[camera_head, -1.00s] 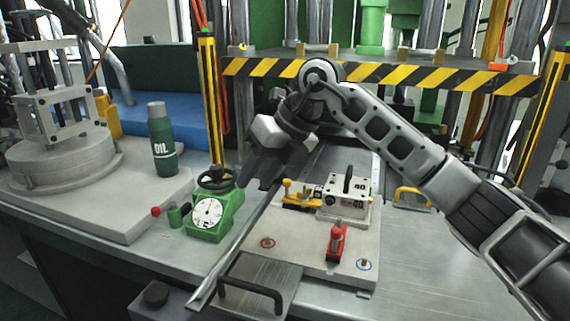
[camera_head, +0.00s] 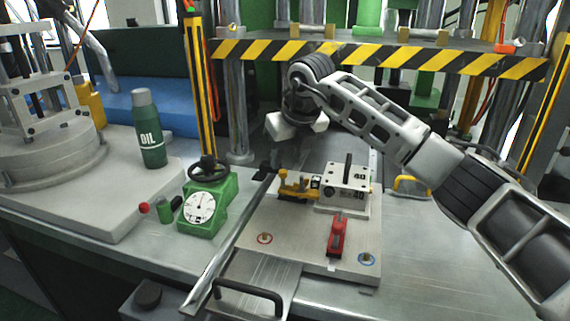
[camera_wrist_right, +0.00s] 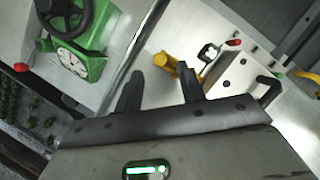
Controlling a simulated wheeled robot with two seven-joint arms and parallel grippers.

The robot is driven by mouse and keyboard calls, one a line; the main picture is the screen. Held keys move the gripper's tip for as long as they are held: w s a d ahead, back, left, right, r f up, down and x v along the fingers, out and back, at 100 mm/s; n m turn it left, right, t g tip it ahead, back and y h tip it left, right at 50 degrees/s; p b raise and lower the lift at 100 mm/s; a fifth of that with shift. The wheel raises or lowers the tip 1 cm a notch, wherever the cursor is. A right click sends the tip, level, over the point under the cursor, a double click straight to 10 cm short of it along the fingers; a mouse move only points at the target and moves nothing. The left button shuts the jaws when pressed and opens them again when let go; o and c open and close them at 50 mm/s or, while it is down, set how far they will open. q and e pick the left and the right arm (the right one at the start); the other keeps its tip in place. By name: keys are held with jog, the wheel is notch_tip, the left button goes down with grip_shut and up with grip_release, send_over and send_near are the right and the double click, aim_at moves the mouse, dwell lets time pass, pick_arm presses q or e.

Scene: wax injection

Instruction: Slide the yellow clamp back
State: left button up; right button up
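The yellow clamp (camera_head: 296,190) lies on the light mould plate (camera_head: 300,238), left of the pale block marked 40 (camera_head: 347,193). In the right wrist view the yellow clamp (camera_wrist_right: 168,64) shows just beyond the fingertips, with its yellow end between their lines. My right gripper (camera_head: 287,170) hangs above and behind the clamp. In the wrist view my right gripper (camera_wrist_right: 157,84) has its two dark fingers apart, with nothing held between them. Contact with the clamp cannot be seen. My left gripper is in neither view.
A red clamp (camera_head: 338,237) stands on the plate's front part. A green dial gauge (camera_head: 207,205) with a black handwheel and an oil bottle (camera_head: 149,128) stand left. A metal rail (camera_head: 231,243) runs along the plate's left side. A striped press beam (camera_head: 380,62) spans behind.

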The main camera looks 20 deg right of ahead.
aim_at(284, 170)
jog(key=shift+x, duration=1.25)
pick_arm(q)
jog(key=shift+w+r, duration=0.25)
pick_arm(e)
jog(key=shift+w+f, duration=0.25)
jog(key=shift+f, duration=0.3)
